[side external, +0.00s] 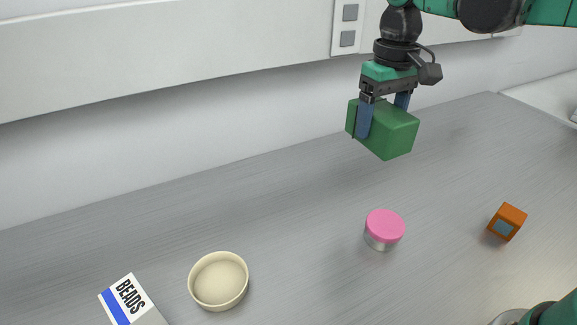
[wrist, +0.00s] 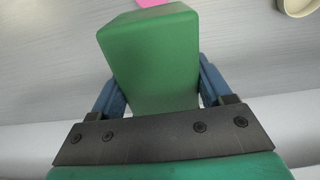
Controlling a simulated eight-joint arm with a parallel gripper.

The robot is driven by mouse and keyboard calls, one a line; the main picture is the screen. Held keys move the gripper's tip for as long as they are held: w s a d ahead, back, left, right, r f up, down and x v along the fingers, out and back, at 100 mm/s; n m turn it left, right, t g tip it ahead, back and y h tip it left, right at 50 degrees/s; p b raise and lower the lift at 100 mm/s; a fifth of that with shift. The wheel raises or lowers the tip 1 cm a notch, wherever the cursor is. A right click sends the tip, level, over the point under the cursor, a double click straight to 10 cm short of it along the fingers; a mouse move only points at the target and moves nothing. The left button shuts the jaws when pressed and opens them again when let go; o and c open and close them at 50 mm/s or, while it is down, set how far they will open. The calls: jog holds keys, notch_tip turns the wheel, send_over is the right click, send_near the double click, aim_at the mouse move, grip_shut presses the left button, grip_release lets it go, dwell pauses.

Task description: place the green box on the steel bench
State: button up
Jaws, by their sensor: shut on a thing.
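The green box (side external: 388,131) is held between the two blue fingers of my gripper (side external: 382,118) in the side external view. It is in the air above the steel bench (side external: 290,215), toward the back wall, and looks slightly tilted. In the wrist view the green box (wrist: 152,62) fills the middle, with a finger of my gripper (wrist: 160,90) on each side of it. My gripper is shut on the box. The bench also shows as a grey surface in the wrist view (wrist: 50,60).
A pink-lidded jar (side external: 384,229) stands on the bench in front of the box. An orange box (side external: 506,222) is at right. A cream bowl (side external: 218,280) and a BEADS carton (side external: 131,302) are at front left. The bench's back left is clear.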

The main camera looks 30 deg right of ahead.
jog(key=s+a+r+n, duration=0.1)
jog(key=s+a+r, duration=0.2)
jog(key=s+a, duration=1.1)
jog(key=a, duration=0.3)
jog(key=shift+a, duration=0.35)
notch_tip(320, 180, down, 20)
jog(key=shift+r, duration=0.25)
jog(key=shift+f, duration=0.2)
jog(key=o, duration=1.3)
jog(key=shift+o, duration=0.2)
